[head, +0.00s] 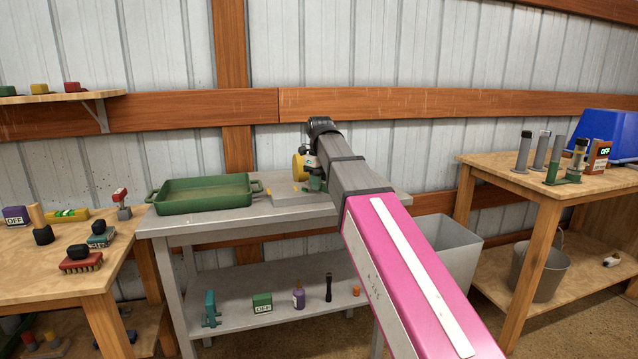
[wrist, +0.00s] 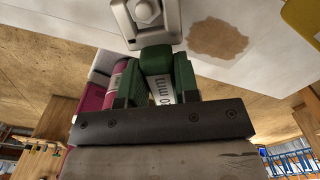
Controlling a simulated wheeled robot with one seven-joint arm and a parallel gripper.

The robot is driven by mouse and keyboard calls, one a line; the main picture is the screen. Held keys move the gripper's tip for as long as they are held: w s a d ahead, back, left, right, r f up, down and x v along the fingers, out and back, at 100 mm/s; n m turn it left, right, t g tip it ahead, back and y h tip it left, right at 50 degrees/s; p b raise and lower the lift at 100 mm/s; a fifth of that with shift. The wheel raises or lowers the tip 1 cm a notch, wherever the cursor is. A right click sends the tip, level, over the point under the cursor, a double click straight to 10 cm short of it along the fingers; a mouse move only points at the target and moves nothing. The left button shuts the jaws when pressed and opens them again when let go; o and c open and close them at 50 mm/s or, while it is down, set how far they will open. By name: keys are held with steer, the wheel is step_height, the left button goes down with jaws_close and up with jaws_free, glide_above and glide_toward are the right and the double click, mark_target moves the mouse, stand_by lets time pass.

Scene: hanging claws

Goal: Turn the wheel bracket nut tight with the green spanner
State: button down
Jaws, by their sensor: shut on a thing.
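In the wrist view my gripper (wrist: 157,82) is shut on the green spanner (wrist: 156,60), whose white label showing "0 mm" lies between the fingers. A silver metal piece with a nut (wrist: 147,12) in it lies just beyond the spanner's green part, at the top edge. I cannot tell whether the spanner's jaw is fully around the nut. In the head view a yellow wheel (head: 299,168) stands on the grey bench, just left of my gripper (head: 314,172). My arm hides most of the bracket and the spanner there.
A green tray (head: 205,194) lies on the left of the grey bench (head: 240,218). A left table (head: 75,250) holds brushes and small items. A right table (head: 490,170) holds several cylinders and a blue bin (head: 605,135). A grey bin (head: 450,245) stands between the benches.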

steer(key=shift+s+d, duration=1.6)
steer(key=shift+d, duration=0.1)
steer(key=shift+r, duration=0.1)
steer(key=shift+r, duration=2.4)
steer(key=shift+w, duration=0.1)
steer(key=shift+w+d+n, duration=0.4)
steer(key=shift+w+n, duration=0.35)
steer(key=shift+n, duration=0.25)
steer(key=shift+w+d+n, duration=0.4)
steer(key=shift+w+n, duration=0.35)
steer(key=shift+n, duration=0.25)
steer(key=shift+w+d+n, duration=0.4)
steer(key=shift+w+n, duration=0.35)
steer(key=shift+n, duration=0.25)
